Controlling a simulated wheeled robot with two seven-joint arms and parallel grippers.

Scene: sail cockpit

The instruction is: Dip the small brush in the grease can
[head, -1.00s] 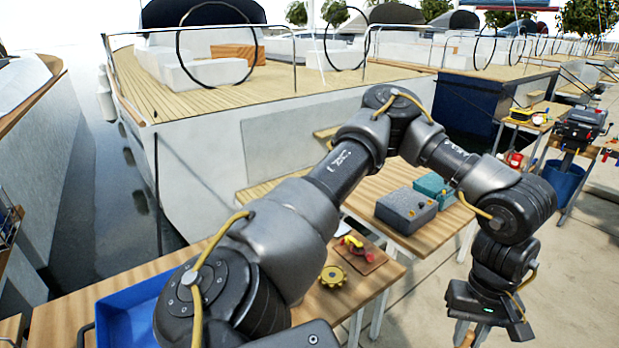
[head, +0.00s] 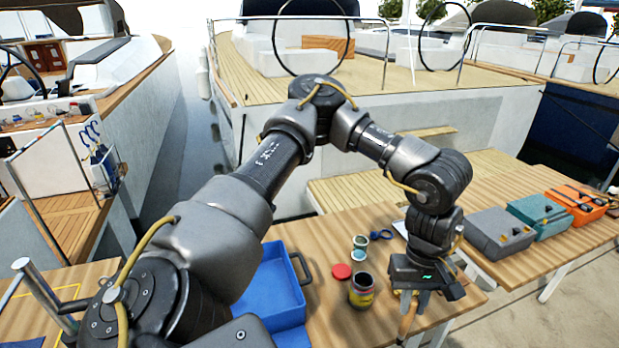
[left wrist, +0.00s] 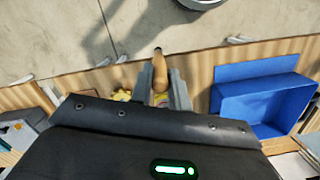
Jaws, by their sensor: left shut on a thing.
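My left gripper (head: 418,298) is shut on the small brush (head: 407,318), whose wooden handle points down between the fingers. In the left wrist view the brush (left wrist: 160,72) shows as a brown handle with a dark end between the two fingers; its bristles cannot be made out. An open dark can with a yellow and red label (head: 361,292), likely the grease can, stands upright on the wooden table, just left of the gripper. The brush is apart from it. My right gripper is not in view.
A red lid (head: 341,271) lies beside the can, with small open tins (head: 360,248) behind it. A blue tray (head: 262,300) sits left of the can. Grey, teal and orange cases (head: 578,203) stand on the right-hand table. The near table edge is close to the gripper.

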